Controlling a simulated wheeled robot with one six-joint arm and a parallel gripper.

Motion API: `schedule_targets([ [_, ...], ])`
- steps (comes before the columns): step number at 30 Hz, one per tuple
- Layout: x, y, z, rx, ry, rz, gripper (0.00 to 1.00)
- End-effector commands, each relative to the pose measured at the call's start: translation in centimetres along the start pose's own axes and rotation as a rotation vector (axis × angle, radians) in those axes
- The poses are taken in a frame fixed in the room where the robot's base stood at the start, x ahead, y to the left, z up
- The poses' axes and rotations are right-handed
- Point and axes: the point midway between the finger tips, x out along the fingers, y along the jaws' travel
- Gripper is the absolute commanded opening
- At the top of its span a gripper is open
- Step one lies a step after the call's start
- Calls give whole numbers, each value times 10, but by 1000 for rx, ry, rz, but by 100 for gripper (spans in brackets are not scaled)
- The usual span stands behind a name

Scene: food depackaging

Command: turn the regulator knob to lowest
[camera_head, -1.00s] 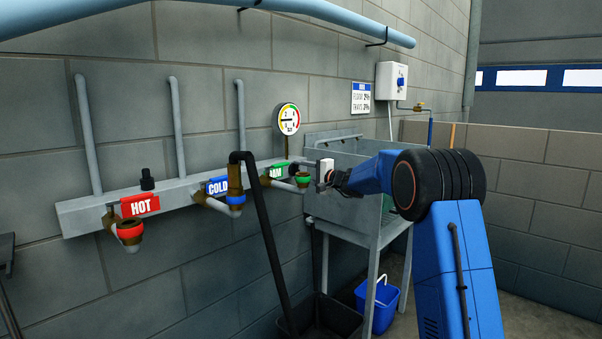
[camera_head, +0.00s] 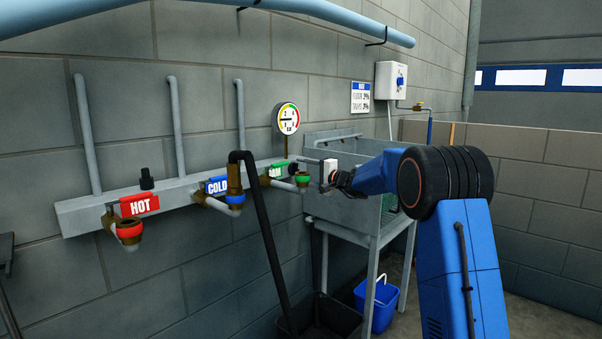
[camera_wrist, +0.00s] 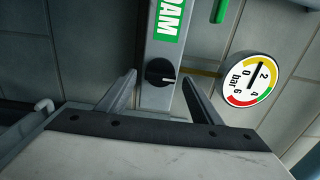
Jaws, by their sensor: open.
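The regulator knob (camera_wrist: 160,72) is a round black knob with a white mark on the grey rail, beside the green FOAM label (camera_wrist: 170,17). In the head view the dark knob (camera_head: 293,170) shows just left of my gripper (camera_head: 313,171). In the wrist view my gripper (camera_wrist: 160,83) is open and empty. One finger is on either side of the knob, with gaps to both. The round pressure gauge (camera_wrist: 250,78) is marked 0 to 6 bar; its dark needle shows, but its exact reading is hard to tell. The gauge also shows in the head view (camera_head: 288,118).
The rail (camera_head: 90,212) carries a HOT valve (camera_head: 130,229), a COLD valve (camera_head: 236,200) and a green-ringed FOAM valve (camera_head: 302,179). A metal sink (camera_head: 345,210) stands behind my gripper. A black pole (camera_head: 265,230) leans in front of the rail. A blue bucket (camera_head: 379,305) stands below.

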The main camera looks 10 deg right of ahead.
Motion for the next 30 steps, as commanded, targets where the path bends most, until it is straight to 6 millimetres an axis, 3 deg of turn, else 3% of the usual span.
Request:
schedule_targets([
  [18, -122, 1, -1, 1, 3, 1, 59],
  [24, -147, 1, -1, 0, 2, 2, 59],
  [30, -156, 1, 0, 0, 1, 2, 59],
])
